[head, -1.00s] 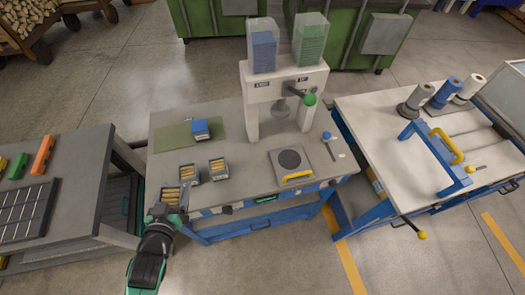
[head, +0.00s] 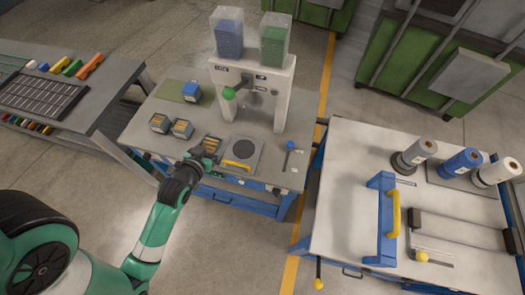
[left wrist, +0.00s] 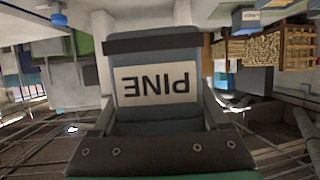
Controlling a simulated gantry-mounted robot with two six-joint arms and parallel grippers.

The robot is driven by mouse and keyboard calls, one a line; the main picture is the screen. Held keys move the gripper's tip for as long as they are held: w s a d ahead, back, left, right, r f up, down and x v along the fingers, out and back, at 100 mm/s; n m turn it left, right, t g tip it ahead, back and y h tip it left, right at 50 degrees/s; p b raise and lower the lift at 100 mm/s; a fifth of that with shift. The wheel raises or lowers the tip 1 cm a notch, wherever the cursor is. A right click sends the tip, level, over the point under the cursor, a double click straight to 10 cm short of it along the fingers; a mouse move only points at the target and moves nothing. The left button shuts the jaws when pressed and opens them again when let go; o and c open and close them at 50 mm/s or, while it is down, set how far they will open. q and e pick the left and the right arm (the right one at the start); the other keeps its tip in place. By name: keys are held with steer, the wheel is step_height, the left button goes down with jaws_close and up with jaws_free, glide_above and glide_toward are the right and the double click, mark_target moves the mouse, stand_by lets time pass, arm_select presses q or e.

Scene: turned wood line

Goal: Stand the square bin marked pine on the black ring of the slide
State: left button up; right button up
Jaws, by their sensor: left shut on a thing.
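The square bin marked pine (left wrist: 155,85) fills the middle of the left wrist view, its label upside down there. My left gripper (head: 203,156) is shut on it. In the head view the bin (head: 210,143) holds light wooden pieces and is just left of the slide. The slide (head: 258,149) is a pale square plate with a yellow handle (head: 237,164) at its front. Its black ring (head: 245,145) surrounds a dark grey disc and is bare. I cannot tell the bin's height above the table. My right gripper is not in view.
Two similar bins (head: 159,123) (head: 182,129) stand to the left. A blue-topped block (head: 191,91) is on a green mat (head: 176,92). A blue-knobbed tool (head: 289,150) lies to the right.

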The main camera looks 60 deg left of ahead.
arm_select(q)
steer(key=shift+s+a+r, duration=0.2)
steer(key=shift+s+a, duration=0.7)
steer(key=shift+a, duration=0.05)
steer(key=w+a+f+b, duration=0.1)
steer(key=w+f+b, duration=0.3)
steer(key=w, duration=0.6)
steer(key=b, duration=0.1)
glide_above(246, 143)
steer(key=f, duration=0.5)
steer(key=shift+s+d+f, duration=0.15)
steer(key=shift+s+f, duration=0.05)
steer(key=shift+s, duration=0.2)
steer(key=shift+w+f, duration=0.1)
steer(key=shift+w, duration=0.05)
steer(key=shift+w+f+b, duration=0.2)
steer(key=shift+f+b, duration=0.75)
steer(key=shift+f, duration=0.8)
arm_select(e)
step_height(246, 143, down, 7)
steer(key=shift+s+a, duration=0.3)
arm_select(q)
steer(key=shift+f, duration=0.15)
steer(key=o, duration=1.4)
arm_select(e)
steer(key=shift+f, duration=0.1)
